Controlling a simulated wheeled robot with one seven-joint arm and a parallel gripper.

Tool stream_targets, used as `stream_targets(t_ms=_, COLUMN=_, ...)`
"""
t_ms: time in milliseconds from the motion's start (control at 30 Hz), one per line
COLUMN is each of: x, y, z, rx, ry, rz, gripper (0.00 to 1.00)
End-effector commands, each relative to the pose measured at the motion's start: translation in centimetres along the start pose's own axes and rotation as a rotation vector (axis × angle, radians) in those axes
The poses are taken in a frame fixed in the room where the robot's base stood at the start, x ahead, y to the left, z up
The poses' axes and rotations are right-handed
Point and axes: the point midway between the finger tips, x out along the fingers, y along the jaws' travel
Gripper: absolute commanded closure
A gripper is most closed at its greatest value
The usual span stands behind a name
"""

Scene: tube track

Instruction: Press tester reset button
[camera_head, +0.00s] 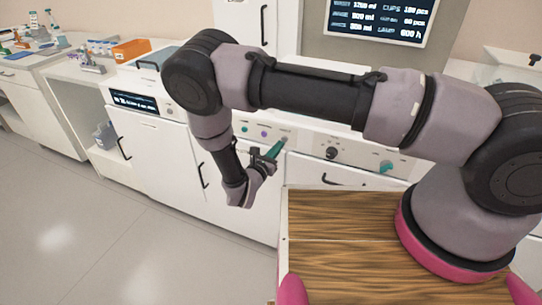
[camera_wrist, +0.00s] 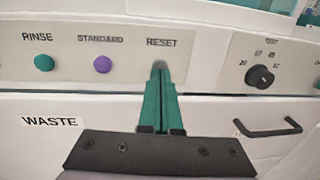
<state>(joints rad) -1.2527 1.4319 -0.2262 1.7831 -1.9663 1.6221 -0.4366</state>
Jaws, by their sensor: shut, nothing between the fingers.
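The grey reset button (camera_wrist: 159,65) sits under the RESET label on the white front panel (camera_wrist: 120,62). In the wrist view my gripper (camera_wrist: 160,80) has its green fingers closed together, with the tips at the button and covering most of it. I cannot tell whether the tips touch the button or whether it is pushed in. In the head view my gripper (camera_head: 279,147) points up and right at the panel, just below the RESET label. It holds nothing.
A green RINSE button (camera_wrist: 44,63) and a purple STANDARD button (camera_wrist: 102,64) lie to the left. A black knob (camera_wrist: 261,77) and a dark handle (camera_wrist: 268,128) are to the right. A WASTE drawer (camera_wrist: 50,122) is below. Open floor (camera_head: 110,235) lies at the left.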

Motion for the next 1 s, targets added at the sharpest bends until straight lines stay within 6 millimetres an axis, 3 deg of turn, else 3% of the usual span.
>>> stream_targets(t_ms=133, x=1.1, y=0.0, z=0.0, rx=0.0, ry=0.0, rz=0.0, gripper=1.0)
stream_targets(t_ms=533, x=1.4, y=0.0, z=0.0, rx=0.0, ry=0.0, rz=0.001, gripper=1.0)
stream_targets(t_ms=733, x=3.3, y=0.1, z=0.0, rx=-0.001, ry=-0.002, rz=0.001, gripper=1.0)
stream_targets(t_ms=1000, x=3.7, y=0.1, z=0.1, rx=0.0, ry=-0.004, rz=-0.003, gripper=1.0)
